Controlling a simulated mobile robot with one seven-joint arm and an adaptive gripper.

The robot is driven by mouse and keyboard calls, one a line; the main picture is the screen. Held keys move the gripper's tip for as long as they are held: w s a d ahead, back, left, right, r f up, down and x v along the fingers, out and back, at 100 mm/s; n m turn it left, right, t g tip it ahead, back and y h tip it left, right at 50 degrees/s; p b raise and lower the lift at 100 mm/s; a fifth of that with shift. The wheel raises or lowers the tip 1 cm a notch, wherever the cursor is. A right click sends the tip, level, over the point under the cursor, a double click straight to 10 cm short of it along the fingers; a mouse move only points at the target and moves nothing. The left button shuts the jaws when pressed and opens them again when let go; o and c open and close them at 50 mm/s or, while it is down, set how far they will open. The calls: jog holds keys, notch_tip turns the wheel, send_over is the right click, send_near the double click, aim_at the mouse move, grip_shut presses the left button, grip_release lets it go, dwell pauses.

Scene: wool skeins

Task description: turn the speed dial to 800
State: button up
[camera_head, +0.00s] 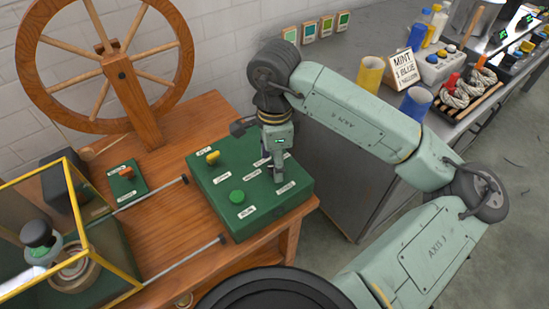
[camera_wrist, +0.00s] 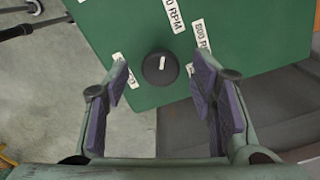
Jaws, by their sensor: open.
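My gripper (camera_head: 276,174) points down over the right part of the green control box (camera_head: 240,220). In the wrist view, the black round speed dial (camera_wrist: 160,70) sits between my two spread fingers, with gaps on both sides. A short white mark on the dial points roughly up in that view, toward a partly cut-off "RPM" label (camera_wrist: 172,14). Another label (camera_wrist: 201,36), which seems to read 800 RPM, is up and right of the dial. A third label on the left is partly hidden by a finger. In the head view the gripper hides the dial.
A yellow knob (camera_head: 212,157) and a green button (camera_head: 237,196) stand on the same box. A small panel with an orange switch (camera_head: 126,173), a wooden wheel (camera_head: 108,60) and a yellow-framed case (camera_head: 82,190) are left. A metal bench with cups is behind.

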jog(key=shift+f, duration=0.45)
jog(key=c, duration=1.1)
jog(key=shift+c, duration=0.2)
